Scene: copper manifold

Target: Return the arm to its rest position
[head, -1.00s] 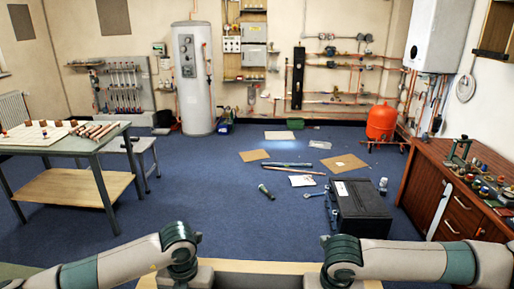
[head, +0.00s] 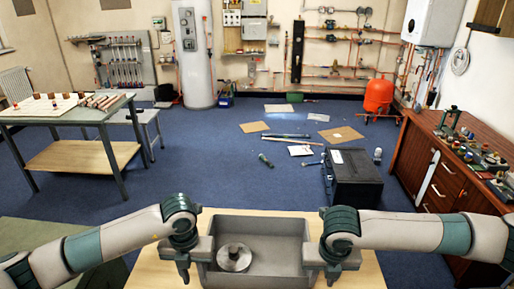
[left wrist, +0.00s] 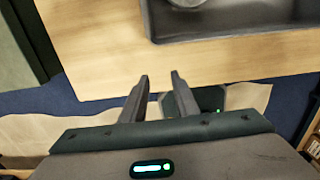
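My left gripper (head: 184,270) hangs beside the left wall of a grey tray in the head view. In the left wrist view its two fingers (left wrist: 160,76) stand apart with nothing between them, over the wooden tabletop's edge. My right gripper (head: 333,272) hangs at the tray's right wall in the head view; its finger gap does not show clearly. Both forearms come in from the sides, roughly mirrored.
The grey tray (head: 262,224) sits on a light wooden tabletop (head: 146,272) and holds a round metal part (head: 234,258). A black toolbox (head: 353,178) stands on the floor beyond. A workbench (head: 70,114) is at left, a wooden cabinet (head: 436,182) at right.

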